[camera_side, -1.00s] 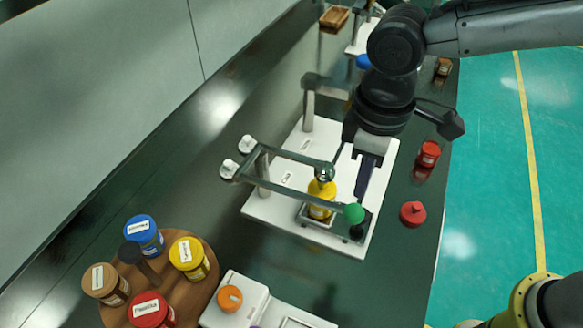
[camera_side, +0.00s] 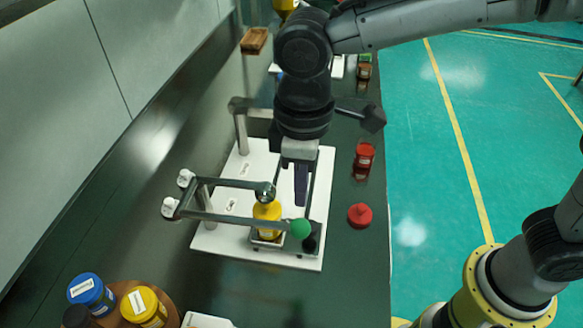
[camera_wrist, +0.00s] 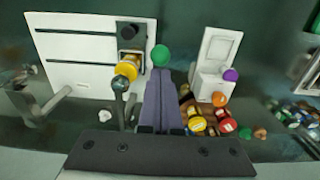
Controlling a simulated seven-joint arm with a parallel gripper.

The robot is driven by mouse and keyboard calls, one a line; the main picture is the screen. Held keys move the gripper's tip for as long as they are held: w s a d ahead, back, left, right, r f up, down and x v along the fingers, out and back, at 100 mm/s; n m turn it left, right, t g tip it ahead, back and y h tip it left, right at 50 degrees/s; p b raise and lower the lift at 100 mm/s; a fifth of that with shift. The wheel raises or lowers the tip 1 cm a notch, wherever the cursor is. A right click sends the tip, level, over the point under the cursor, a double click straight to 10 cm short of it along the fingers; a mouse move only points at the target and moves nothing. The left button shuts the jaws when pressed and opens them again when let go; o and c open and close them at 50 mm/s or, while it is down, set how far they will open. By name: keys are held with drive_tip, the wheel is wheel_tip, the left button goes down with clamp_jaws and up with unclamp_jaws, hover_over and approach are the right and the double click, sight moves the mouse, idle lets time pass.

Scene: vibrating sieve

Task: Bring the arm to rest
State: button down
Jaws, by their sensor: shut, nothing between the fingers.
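The vibrating sieve's white base plate (camera_side: 215,240) lies on the dark bench, also seen in the wrist view (camera_wrist: 65,52). A metal frame (camera_side: 240,184) with white knobs stands over it. A yellow container (camera_side: 267,218) sits on the device under a frame bar, also seen in the wrist view (camera_wrist: 127,69). A green ball (camera_side: 300,229) is at the bar's right end, and it appears in the wrist view (camera_wrist: 160,56). My gripper (camera_side: 301,203) is shut and empty, pointing down just above the green ball in the side view. Its fingers (camera_wrist: 160,75) are together in the wrist view.
A red jar (camera_side: 364,158) and red knobbed lid (camera_side: 360,215) stand at right. A wooden turntable (camera_side: 171,310) carries jars, including blue (camera_side: 90,292) and yellow (camera_side: 145,306). A wooden box (camera_side: 254,40) is at the back. Bench right of the frame is partly clear.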

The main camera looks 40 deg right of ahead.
drive_tip(key=shift+w+d+r, duration=0.1)
drive_tip(key=shift+w+d, duration=0.15)
drive_tip(key=s+d+r+m+t+y, duration=0.1)
drive_tip(key=d+r+m+t, duration=0.15)
drive_tip(key=d+r, duration=0.45)
drive_tip(key=s+d+r+m+t, duration=0.1)
drive_tip(key=d+r+m, duration=0.15)
drive_tip(key=d, duration=0.75)
drive_tip(key=s+d+f+m+t+h, duration=0.1)
drive_tip(key=s+d+f+m, duration=0.3)
drive_tip(key=s+d, duration=0.6)
wheel_tip(320, 180, down, 2)
drive_tip(key=shift+s+f+t, duration=0.2)
drive_tip(key=shift+s+t, duration=0.35)
drive_tip(key=shift+s, duration=0.3)
